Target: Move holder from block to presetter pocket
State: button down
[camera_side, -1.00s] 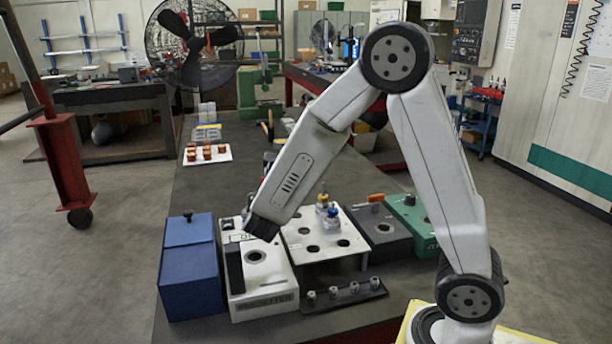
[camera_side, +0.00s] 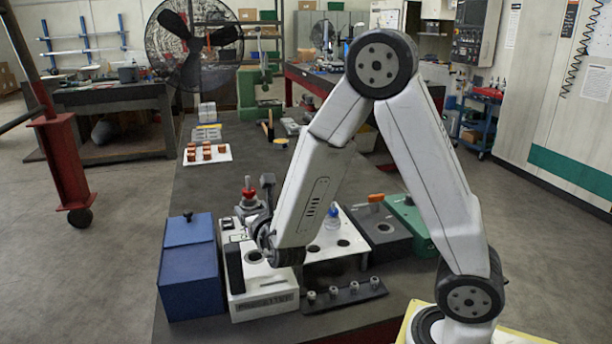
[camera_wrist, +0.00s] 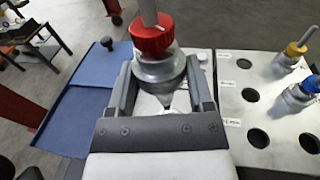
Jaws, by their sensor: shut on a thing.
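My gripper (camera_side: 251,204) is shut on a holder with a red collar (camera_side: 248,192), a metal body and a thin tool pointing up. In the wrist view the red collar (camera_wrist: 151,34) sits above the metal body, between the two jaws (camera_wrist: 160,80). The holder is upright, above the rear part of the white presetter (camera_side: 266,303). The presetter pocket (camera_side: 254,257) is a dark round hole nearer the side camera, partly covered by my wrist. The block (camera_side: 345,232), a white plate with holes, is to the right, partly hidden by my arm. In the wrist view, block (camera_wrist: 236,124) shows empty holes.
A blue-ringed holder (camera_wrist: 300,92) and a yellow-ringed holder (camera_wrist: 288,58) stand in the block. A blue box (camera_side: 190,268) stands close left of the presetter. A dark rack (camera_side: 346,297) of small parts lies in front of the block.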

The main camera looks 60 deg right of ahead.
aim_at(266, 276)
jog(key=shift+f, duration=0.15)
jog(key=shift+f, duration=4.3)
jog(key=shift+s+f, duration=0.1)
jog(key=shift+f, duration=1.55)
grip_release()
jog(key=shift+s, duration=0.1)
jog(key=shift+t, duration=0.3)
jog(key=v, duration=0.3)
jog(key=r+v, duration=0.1)
jog(key=v, duration=0.1)
jog(key=shift+s+a, duration=0.2)
jog(key=shift+a, duration=0.15)
jog(key=shift+s+a+r, duration=0.25)
jog(key=shift+s, duration=0.2)
jog(key=shift+s+a+r, duration=0.2)
jog(key=shift+s+a, duration=0.1)
jog(key=shift+s, duration=0.15)
jog(key=shift+r, duration=0.1)
